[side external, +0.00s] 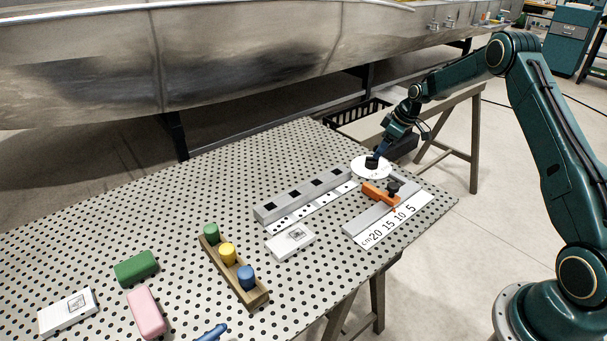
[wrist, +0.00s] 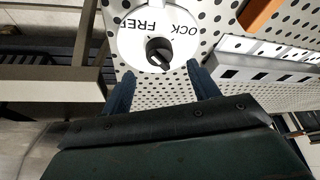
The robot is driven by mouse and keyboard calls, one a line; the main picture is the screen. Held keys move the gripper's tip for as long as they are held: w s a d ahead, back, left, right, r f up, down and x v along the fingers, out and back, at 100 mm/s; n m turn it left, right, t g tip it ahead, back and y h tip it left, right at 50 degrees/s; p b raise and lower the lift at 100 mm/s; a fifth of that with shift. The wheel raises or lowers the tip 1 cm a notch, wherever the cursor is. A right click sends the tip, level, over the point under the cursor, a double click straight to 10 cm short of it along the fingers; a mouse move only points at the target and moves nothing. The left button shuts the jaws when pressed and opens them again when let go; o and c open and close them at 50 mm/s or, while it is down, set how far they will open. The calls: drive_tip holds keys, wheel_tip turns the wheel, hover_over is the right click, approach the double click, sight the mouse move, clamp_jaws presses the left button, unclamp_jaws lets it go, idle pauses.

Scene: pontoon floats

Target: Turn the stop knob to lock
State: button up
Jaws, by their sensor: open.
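The black stop knob (wrist: 158,50) sits on a white round plate (wrist: 128,46) lettered FREE and LOCK, the latter partly cut off. A pale mark shows on the knob's lower side in the wrist view, but I cannot tell which word it is set to. In the side view the plate (side external: 360,172) lies at the table's far right, with the knob (side external: 371,164) partly hidden by my fingers. My gripper (wrist: 160,70) is open, its two blue fingers apart, with the knob ahead of and between their tips. Contact cannot be made out.
An orange stop block (side external: 376,194) with a black knob sits on a grey rail beside the cm scale (side external: 395,222). A slotted grey bar (side external: 305,195) lies left of the plate. A wooden rack (side external: 234,275) holds coloured pegs. The table's right edge is close.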

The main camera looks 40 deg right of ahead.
sight(372, 162)
drive_tip(key=shift+x, duration=2.8)
drive_tip(key=c, duration=1)
